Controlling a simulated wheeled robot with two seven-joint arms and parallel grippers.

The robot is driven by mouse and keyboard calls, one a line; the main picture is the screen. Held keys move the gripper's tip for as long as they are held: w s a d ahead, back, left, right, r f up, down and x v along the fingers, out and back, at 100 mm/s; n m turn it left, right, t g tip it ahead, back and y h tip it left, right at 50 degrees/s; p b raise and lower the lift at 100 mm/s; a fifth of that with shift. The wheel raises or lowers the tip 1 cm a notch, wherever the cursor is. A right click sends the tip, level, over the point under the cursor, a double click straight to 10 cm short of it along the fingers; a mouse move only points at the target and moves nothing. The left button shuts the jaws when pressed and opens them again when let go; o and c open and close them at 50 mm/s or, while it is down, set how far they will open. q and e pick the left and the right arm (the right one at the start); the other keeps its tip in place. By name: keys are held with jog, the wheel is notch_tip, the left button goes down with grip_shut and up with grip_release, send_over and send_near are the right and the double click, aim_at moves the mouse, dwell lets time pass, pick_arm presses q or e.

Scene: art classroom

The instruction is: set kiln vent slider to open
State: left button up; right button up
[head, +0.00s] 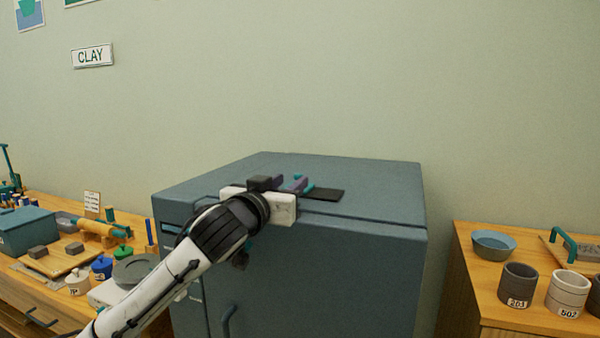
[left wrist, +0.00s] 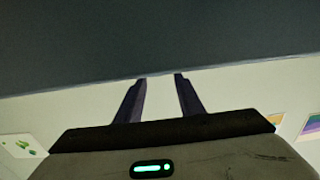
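The kiln (head: 370,180) is a blue-grey box in the middle of the head view. On its top lies a dark flat strip (head: 328,195), which looks like part of the vent slider. A small teal piece (head: 297,177) shows beside the fingers and may be the slider's knob; it is partly hidden. My left gripper (head: 293,184) is over the kiln top at the strip's left end. In the left wrist view its two fingers (left wrist: 160,78) are apart, with nothing visible between them. Whether they touch the teal piece cannot be told. My right gripper is not in view.
A wooden table (head: 140,238) with pots, a board and a blue-grey box stands left of the kiln. A wooden cabinet (head: 490,318) with a blue bowl (head: 493,243) and several labelled cups stands at the right. The wall behind carries a CLAY sign (head: 92,56).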

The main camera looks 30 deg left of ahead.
aim_at(297, 178)
pick_arm(q)
jog(key=p+x, duration=0.1)
jog(key=x, duration=0.5)
jog(key=shift+w+d+f, duration=0.1)
jog(key=shift+w, duration=0.05)
grip_shut()
